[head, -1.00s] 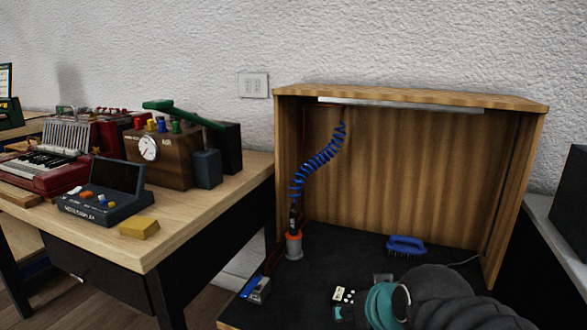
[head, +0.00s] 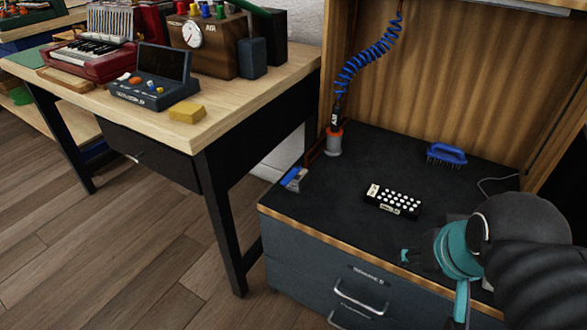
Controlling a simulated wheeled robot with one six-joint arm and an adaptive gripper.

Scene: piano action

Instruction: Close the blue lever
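A brown wooden box marked AIR (head: 222,50) stands on the light wooden table, with a white dial on its front. Small coloured levers stand along its top: red, yellow, blue (head: 206,11) and green. The blue lever is small at the top edge of the view, and I cannot tell its position. My gripper (head: 434,281) is at the lower right, over the front of the dark bench top, far from the box. Its two teal fingertips show apart, with nothing seen between them. My arm hides part of the gripper.
A dark console (head: 155,88), yellow block (head: 187,113) and red accordion (head: 93,56) are on the table (head: 225,102). The wood-backed bench holds a white-buttoned device (head: 393,201), blue brush (head: 446,154) and coiled blue hose (head: 368,58). Open floor (head: 100,250) lies at lower left.

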